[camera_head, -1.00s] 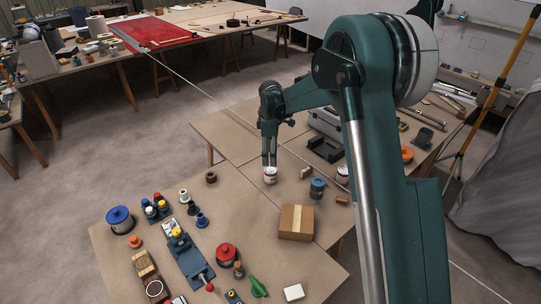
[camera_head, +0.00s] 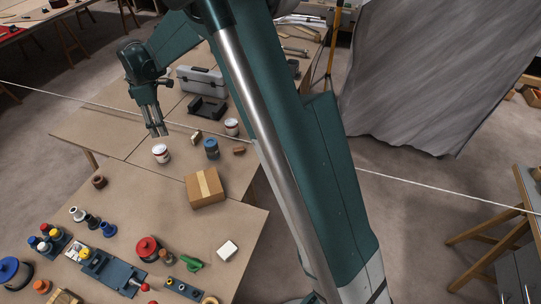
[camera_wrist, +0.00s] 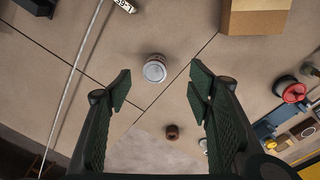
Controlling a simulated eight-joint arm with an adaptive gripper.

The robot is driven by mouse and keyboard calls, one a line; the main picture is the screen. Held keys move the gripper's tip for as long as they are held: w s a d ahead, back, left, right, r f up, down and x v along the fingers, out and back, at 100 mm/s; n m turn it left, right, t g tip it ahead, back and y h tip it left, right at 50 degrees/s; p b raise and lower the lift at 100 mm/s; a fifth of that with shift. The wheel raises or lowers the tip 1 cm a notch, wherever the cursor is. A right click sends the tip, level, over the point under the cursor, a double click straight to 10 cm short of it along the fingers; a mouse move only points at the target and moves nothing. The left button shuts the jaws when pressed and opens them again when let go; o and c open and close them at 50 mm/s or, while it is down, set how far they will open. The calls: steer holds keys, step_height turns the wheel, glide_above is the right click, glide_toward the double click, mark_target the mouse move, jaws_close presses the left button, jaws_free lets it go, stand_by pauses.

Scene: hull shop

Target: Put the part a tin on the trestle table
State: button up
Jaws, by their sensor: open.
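A white tin with a reddish label (camera_head: 161,153) stands upright on the brown-topped table (camera_head: 140,190). It also shows in the wrist view (camera_wrist: 155,69), ahead of and between the jaws. A second similar white tin (camera_head: 231,127) stands farther right on the boards; I cannot tell from the labels which is part a. My gripper (camera_head: 158,133) points down just above and behind the first tin, open and empty, apart from it. In the wrist view my gripper (camera_wrist: 160,88) shows both jaws spread. Another table (camera_head: 532,182) with wooden trestle legs is partly visible at the right edge.
A blue tin (camera_head: 211,149), a cardboard box (camera_head: 205,188) and a brown ring (camera_head: 99,182) stand close to the first tin. A grey toolbox (camera_head: 200,82) and black tray (camera_head: 207,108) lie behind. A grey draped sheet (camera_head: 425,70) hangs at right. Floor is open between the tables.

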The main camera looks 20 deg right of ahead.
steer(key=s+d+r+m+t, duration=0.3)
steer(key=s+d+r+m, duration=0.5)
steer(key=s+d+r, duration=1.05)
steer(key=s+d+f+m+t, duration=0.1)
steer(key=s+d+m, duration=0.1)
steer(key=s, duration=0.6)
steer(key=s+d+f+m+t, duration=0.1)
steer(key=s+d+f+m, duration=0.1)
steer(key=s, duration=0.7)
steer(key=s+d+f+m+t, duration=0.1)
steer(key=s+d+m, duration=0.3)
steer(key=s, duration=0.5)
steer(key=shift+d+f, duration=0.2)
steer(key=shift+f, duration=0.3)
